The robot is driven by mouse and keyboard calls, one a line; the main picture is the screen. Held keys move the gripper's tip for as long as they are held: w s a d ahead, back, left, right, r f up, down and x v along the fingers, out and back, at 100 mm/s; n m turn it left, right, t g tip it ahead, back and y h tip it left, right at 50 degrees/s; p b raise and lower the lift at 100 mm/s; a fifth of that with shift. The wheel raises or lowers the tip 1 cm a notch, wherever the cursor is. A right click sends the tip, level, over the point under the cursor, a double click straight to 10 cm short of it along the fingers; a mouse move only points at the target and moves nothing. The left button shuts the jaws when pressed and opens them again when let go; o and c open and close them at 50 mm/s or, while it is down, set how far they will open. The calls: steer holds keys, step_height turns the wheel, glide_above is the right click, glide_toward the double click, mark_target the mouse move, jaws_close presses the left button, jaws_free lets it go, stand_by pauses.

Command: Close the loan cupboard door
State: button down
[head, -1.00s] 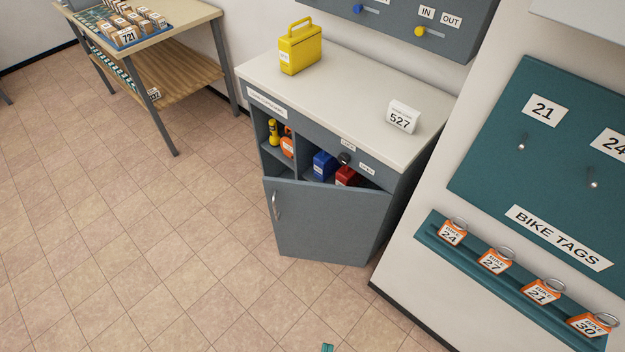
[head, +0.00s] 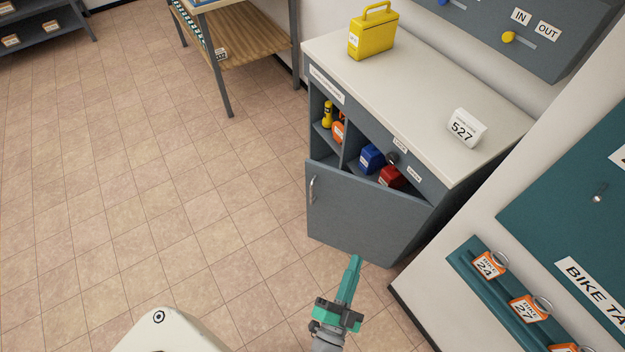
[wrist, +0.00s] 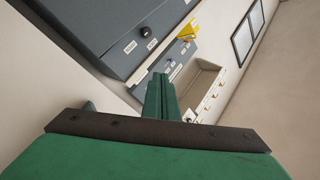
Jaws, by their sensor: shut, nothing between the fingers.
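The loan cupboard (head: 430,180) is a grey cabinet with a pale top. Its grey door (head: 360,212) stands partly open, hinged on the right, with a silver handle (head: 312,189) near its left edge. Above the door's top edge the shelves show, with yellow, orange, blue and red items inside. My gripper (head: 355,262) is green, shut and empty. The wrist view shows the shut green fingers (wrist: 160,98) and does not clearly show the door.
A yellow box (head: 372,38) and a white 527 sign (head: 466,128) stand on the cupboard top. A teal rail (head: 490,290) with orange bike tags is on the wall at right. A wooden-shelf table (head: 240,48) stands behind. The tiled floor at left is clear.

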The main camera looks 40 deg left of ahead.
steer(key=w+a+f+m, duration=0.4)
steer(key=w+a+m, duration=0.3)
steer(key=a, duration=0.6)
steer(key=m+g+h, duration=0.1)
steer(key=m+g, duration=0.1)
steer(key=m, duration=0.1)
glide_toward(317, 172)
steer(key=x, duration=0.6)
steer(key=shift+w, duration=0.15)
steer(key=shift+a, duration=0.1)
steer(key=shift+w+r, duration=0.1)
steer(key=shift+w, duration=0.05)
